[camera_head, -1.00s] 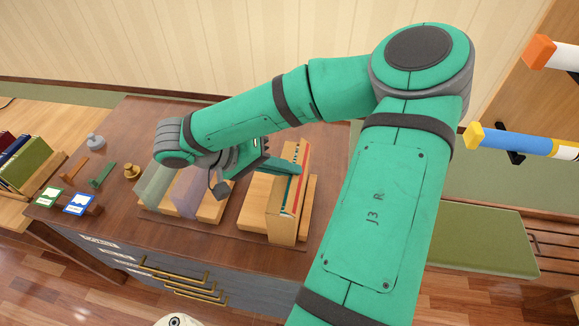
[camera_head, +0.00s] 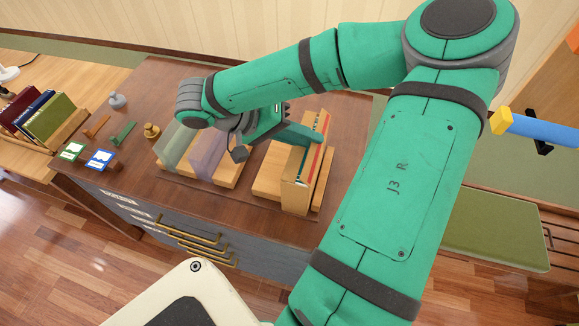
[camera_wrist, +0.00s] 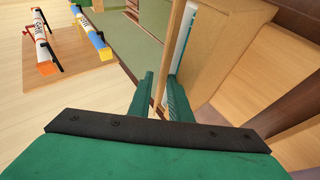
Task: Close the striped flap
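A light wooden case (camera_head: 295,185) stands on the dark brown table, with red and teal stripes (camera_head: 318,150) along its upright right part. I take this striped part for the flap, but its swing is hard to judge. My gripper (camera_head: 308,136) reaches across the top of the case to the striped part. In the wrist view, my gripper's two teal fingers (camera_wrist: 160,98) lie on either side of a thin wooden panel edge (camera_wrist: 174,45). Whether they press on it cannot be told. The pale case also shows there (camera_wrist: 222,55). The fingers hide the panel's near end.
Cards, knobs and small pegs lie at the table's left. Books (camera_head: 45,115) stand in a far-left rack. A green bench (camera_head: 495,228) is at right, below a blue bar (camera_head: 545,130).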

